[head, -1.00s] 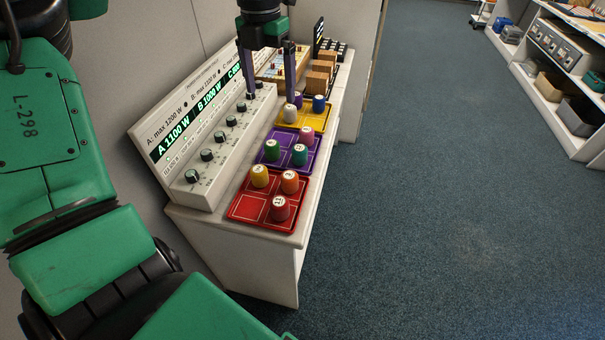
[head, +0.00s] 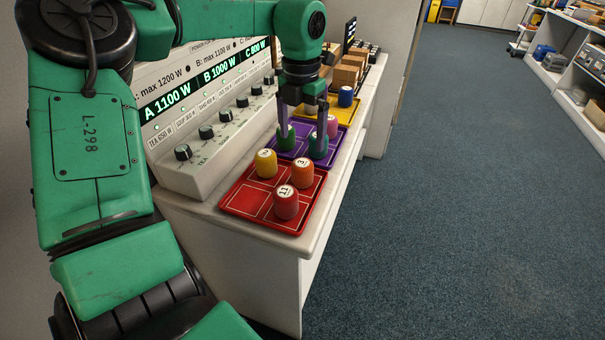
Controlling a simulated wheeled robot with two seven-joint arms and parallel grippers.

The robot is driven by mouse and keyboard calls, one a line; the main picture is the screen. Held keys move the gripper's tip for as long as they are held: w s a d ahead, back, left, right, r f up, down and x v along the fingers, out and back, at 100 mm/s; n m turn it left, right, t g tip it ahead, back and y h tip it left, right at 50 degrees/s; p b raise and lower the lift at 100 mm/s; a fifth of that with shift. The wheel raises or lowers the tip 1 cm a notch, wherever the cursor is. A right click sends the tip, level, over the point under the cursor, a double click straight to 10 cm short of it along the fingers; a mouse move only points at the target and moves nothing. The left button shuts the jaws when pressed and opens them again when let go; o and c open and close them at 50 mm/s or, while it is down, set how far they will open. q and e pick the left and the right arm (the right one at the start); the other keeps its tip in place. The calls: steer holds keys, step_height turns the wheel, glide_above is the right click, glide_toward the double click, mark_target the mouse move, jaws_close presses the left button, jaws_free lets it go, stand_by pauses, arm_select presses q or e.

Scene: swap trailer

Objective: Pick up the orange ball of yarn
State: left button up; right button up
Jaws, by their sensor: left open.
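No ball of yarn as such can be made out; an orange spool-like piece (head: 302,173) with a white numbered top stands upright on the red tray (head: 247,203). A yellow piece (head: 266,164) stands to its left and a red piece (head: 286,203) in front of it. My left gripper (head: 302,143) is open, pointing down, just behind the orange piece and over the purple tray (head: 300,146). Its fingers partly cover a green piece (head: 286,137) and a teal piece (head: 318,149); whether they touch cannot be told. My right gripper is out of view.
A panel with knobs (head: 207,132) and lit power readings stands along the left of the white counter (head: 280,245). Behind are a yellow tray (head: 348,110) with a blue piece (head: 346,97) and brown boxes (head: 346,76). The floor at right is clear.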

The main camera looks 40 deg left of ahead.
mark_target(302, 162)
arm_select(q)
steer(key=f, duration=0.5)
steer(key=f+p, duration=0.1)
steer(key=f, duration=0.4)
steer(key=shift+w, duration=0.2)
steer(key=shift+r, duration=0.15)
steer(key=c, duration=1.4)
steer(key=shift+r, duration=0.1)
